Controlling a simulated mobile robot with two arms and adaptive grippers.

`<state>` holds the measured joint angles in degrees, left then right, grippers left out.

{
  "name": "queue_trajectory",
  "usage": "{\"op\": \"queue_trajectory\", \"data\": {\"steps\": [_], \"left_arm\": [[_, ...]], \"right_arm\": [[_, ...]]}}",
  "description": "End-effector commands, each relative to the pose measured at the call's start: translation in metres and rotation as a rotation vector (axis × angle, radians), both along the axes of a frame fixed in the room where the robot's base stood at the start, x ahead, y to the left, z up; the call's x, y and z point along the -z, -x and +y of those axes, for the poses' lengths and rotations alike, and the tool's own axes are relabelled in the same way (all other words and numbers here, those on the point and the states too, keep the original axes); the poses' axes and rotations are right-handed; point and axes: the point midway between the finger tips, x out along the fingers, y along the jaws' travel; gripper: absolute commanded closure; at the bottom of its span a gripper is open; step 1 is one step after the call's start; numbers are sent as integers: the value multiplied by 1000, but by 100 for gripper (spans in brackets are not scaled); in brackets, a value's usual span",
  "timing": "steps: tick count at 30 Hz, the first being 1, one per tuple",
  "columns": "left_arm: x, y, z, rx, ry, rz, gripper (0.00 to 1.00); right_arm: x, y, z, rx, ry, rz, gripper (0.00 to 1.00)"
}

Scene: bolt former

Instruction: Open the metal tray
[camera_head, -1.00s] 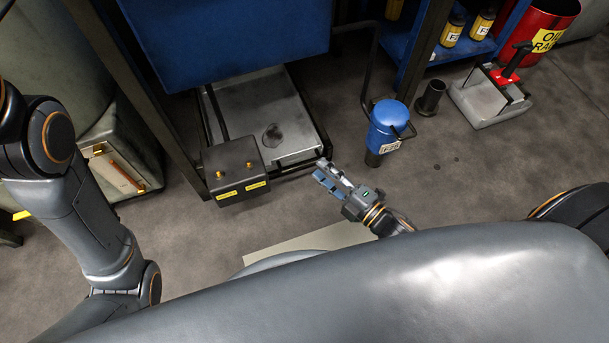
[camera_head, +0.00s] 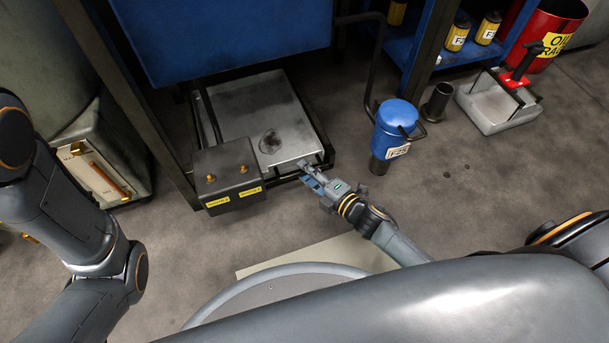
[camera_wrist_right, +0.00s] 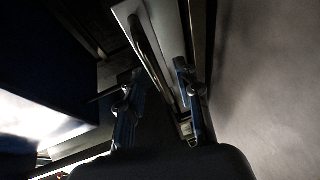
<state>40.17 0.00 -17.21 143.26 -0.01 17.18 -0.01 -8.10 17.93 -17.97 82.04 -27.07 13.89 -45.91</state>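The metal tray (camera_head: 235,108) is a flat grey sheet with a dark round stain, lying low in a dark frame under the blue machine. My right gripper (camera_head: 306,176) is at the tray's front right corner. In the right wrist view, the two blue-grey fingers of my right gripper (camera_wrist_right: 158,95) are apart, and a bright tray edge (camera_wrist_right: 168,35) runs between and beyond them. I cannot tell whether a finger touches the tray. My left arm shows at the left, but its gripper is out of view.
A blue canister (camera_head: 395,125) with a bent pipe stands to the right. Floor in front is clear.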

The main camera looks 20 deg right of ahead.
Motion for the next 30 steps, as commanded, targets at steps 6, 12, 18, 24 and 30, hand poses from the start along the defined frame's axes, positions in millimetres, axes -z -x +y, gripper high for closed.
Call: {"op": "queue_trajectory", "data": {"steps": [6,12,18,24,30], "left_arm": [[7,0,0,0,0,-1,60],[6,0,0,0,-1,-1,60],[6,0,0,0,-1,-1,60],[6,0,0,0,0,0,60],[4,0,0,0,0,0,60]], "right_arm": [[2,-10,5,0,0,1,66],[2,-10,5,0,0,1,66],[2,-10,5,0,-1,0,100],[2,-10,5,0,-1,0,100],[1,-6,1,0,0,1,100]]}}
